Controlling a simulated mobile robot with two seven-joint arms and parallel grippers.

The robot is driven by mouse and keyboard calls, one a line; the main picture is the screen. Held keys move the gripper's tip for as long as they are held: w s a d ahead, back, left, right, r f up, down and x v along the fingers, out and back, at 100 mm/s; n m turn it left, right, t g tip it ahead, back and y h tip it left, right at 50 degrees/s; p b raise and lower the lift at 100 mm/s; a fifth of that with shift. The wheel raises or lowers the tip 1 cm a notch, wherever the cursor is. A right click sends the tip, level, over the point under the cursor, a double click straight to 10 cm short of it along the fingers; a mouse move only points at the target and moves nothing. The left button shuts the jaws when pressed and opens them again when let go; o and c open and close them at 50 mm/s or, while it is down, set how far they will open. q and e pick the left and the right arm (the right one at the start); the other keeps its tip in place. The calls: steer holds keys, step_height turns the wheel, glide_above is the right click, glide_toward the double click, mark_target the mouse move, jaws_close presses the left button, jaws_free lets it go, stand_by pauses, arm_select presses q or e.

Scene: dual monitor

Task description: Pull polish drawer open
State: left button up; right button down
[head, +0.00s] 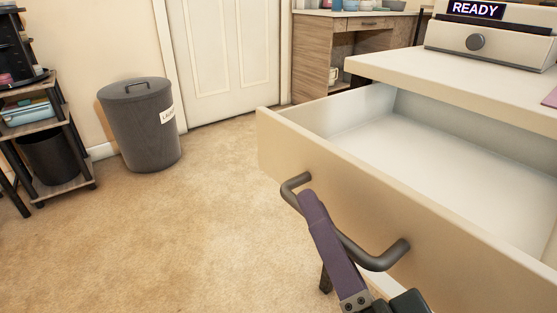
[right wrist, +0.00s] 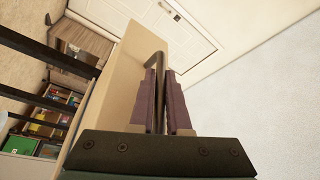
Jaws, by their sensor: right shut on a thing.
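The drawer (head: 340,180) is cream-coloured and stands pulled well out from under the white top. Its inside (head: 450,150) looks white and empty where it shows. A dark grey bar handle (head: 375,258) is fixed to its front. My right gripper (head: 312,205) has purple fingers and is shut on the handle, near the bar's middle. In the right wrist view, the two fingers (right wrist: 164,100) close around the handle (right wrist: 154,60), in front of the drawer front (right wrist: 112,95). My left gripper is not in view.
A device reading READY (head: 490,38) stands on the white top (head: 460,82) above the drawer. A grey lidded bin (head: 140,125) stands by the white door (head: 228,50). A shelf cart (head: 50,140) is at far left. The carpet (head: 190,230) left of the drawer is clear.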

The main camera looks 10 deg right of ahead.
steer(key=c, duration=0.9)
jaws_free()
steer(key=shift+s+f, duration=0.1)
steer(key=shift+s, duration=0.4)
steer(key=p+v, duration=0.1)
steer(key=v, duration=0.8)
